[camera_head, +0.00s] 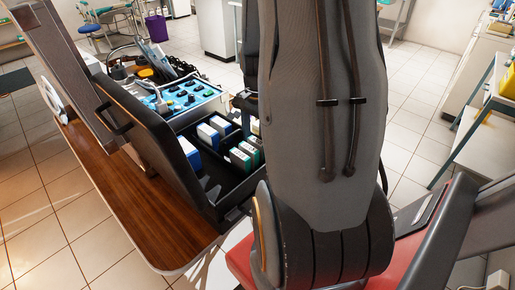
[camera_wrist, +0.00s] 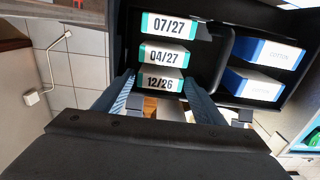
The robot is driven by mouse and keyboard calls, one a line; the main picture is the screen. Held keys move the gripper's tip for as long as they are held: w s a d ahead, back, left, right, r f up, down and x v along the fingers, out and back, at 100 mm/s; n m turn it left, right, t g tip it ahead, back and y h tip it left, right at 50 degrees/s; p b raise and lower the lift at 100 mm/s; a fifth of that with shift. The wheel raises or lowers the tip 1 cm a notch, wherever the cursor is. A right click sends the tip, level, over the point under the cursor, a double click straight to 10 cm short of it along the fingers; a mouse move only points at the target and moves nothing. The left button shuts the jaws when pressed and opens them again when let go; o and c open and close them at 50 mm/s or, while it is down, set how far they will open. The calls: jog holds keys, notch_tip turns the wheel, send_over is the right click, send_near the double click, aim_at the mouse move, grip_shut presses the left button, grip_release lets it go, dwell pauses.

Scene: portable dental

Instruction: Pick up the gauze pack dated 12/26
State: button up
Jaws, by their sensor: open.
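The gauze pack dated 12/26 (camera_wrist: 160,81) is a white box with green edges in the wrist view. It is the nearest of three dated packs in a row. My gripper (camera_wrist: 160,90) is open, with one finger at each side of this pack's near end. I cannot tell whether the fingers touch it. In the head view, the dated packs (camera_head: 244,157) show as white-and-green boxes in the dark case, too small to read. My arm hides part of that view, and the gripper is not clear there.
Packs dated 04/27 (camera_wrist: 164,55) and 07/27 (camera_wrist: 169,26) stand just beyond. Blue-and-white cotton boxes (camera_wrist: 252,84) lie to the right, past a dark handle. The dark case's (camera_head: 221,196) walls surround the packs. The case stands on a wooden table (camera_head: 150,215).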

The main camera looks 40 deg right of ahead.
jog(key=shift+f, duration=1.05)
jog(key=c, duration=0.8)
jog(key=shift+r, duration=0.15)
